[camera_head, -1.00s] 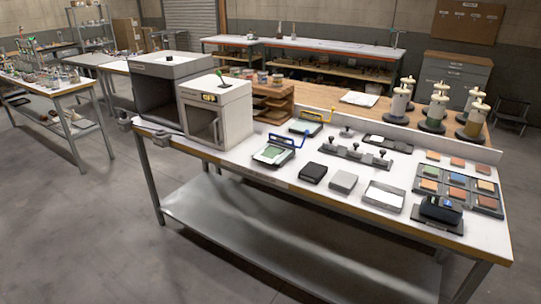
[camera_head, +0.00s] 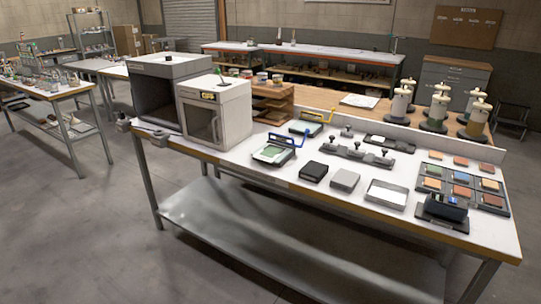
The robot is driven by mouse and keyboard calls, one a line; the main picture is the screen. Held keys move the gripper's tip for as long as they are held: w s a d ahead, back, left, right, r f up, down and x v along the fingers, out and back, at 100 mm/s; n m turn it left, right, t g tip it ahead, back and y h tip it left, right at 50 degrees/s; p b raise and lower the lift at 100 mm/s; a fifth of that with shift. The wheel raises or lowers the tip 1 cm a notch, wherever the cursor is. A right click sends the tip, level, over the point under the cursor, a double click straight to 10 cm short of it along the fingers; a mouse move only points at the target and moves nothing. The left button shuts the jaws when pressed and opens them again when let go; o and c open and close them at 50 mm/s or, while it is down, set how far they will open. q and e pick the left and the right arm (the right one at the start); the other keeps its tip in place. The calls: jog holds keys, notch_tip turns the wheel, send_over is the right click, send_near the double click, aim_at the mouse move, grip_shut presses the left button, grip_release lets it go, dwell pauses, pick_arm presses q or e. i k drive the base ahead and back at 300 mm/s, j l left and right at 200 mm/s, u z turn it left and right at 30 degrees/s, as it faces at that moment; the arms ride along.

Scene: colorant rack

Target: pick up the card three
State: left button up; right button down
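Several small coloured cards lie at the right end of the white-topped table. No number is readable, so I cannot tell which is card three. Neither of my grippers is in view.
A dark blue device (camera_head: 442,208) stands in front of the tray. A shallow open tray (camera_head: 387,194), a grey block (camera_head: 345,180) and a black block (camera_head: 313,172) lie to its left. A white cabinet (camera_head: 216,112) stands further left. White canisters (camera_head: 437,112) stand behind.

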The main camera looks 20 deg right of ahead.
aim_at(269, 154)
jog(key=i+z, duration=0.1)
jog(key=z, duration=0.65)
jog(key=i+j+z, duration=0.1)
jog(key=i+z, duration=0.3)
jog(key=i+j+z, duration=0.45)
jog(key=i+j, duration=0.45)
jog(key=i, duration=0.15)
